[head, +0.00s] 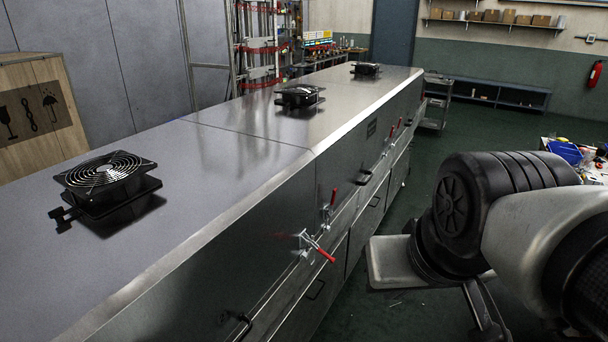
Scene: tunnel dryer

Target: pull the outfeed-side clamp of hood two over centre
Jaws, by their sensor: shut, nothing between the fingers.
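Toggle clamps with red handles sit on the long steel dryer's (250,235) right-hand side. The nearest clamp (318,248) has its handle sticking outward and down to the right. A second clamp (330,203), just beyond it past the panel seam, has its handle roughly upright. A farther clamp (395,130) shows small. No hood number is readable, so I cannot tell which clamp is the outfeed-side one of hood two. My gripper (484,314) shows partly at the bottom right below my wrist, shut and empty. It is right of the clamps and apart from them.
Black fans (108,178) stand along the dryer top. Green floor is open right of the dryer. A cart (437,103) stands by its far end, and a cluttered table (582,158) at the right.

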